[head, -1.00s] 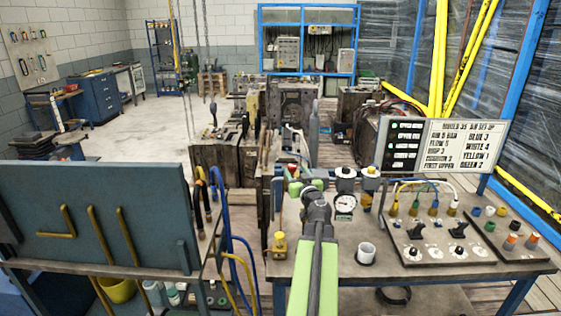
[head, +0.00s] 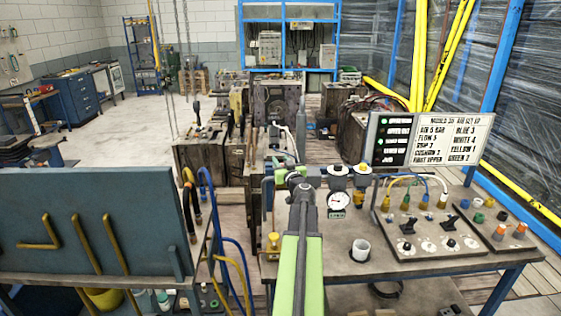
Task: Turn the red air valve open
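My gripper (head: 301,189) is at the far end of my green and grey arm, over the back left part of the workbench (head: 335,270). My own arm hides most of its fingers, so I cannot see whether they are open or shut. A small patch of red (head: 303,171) shows just behind the gripper, beside green parts, and may be the red air valve. Its handle position and any contact with the gripper are hidden. A round white-faced gauge (head: 338,200) stands just right of the gripper, with blue, white and yellow fittings (head: 338,177) behind it.
A sloped panel with switches (head: 425,243) and coloured hoses is farther right, below a settings sign (head: 431,140). A yellow fitting (head: 273,241) stands left of my arm. A blue-grey board (head: 95,222) with hoses fills the left foreground.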

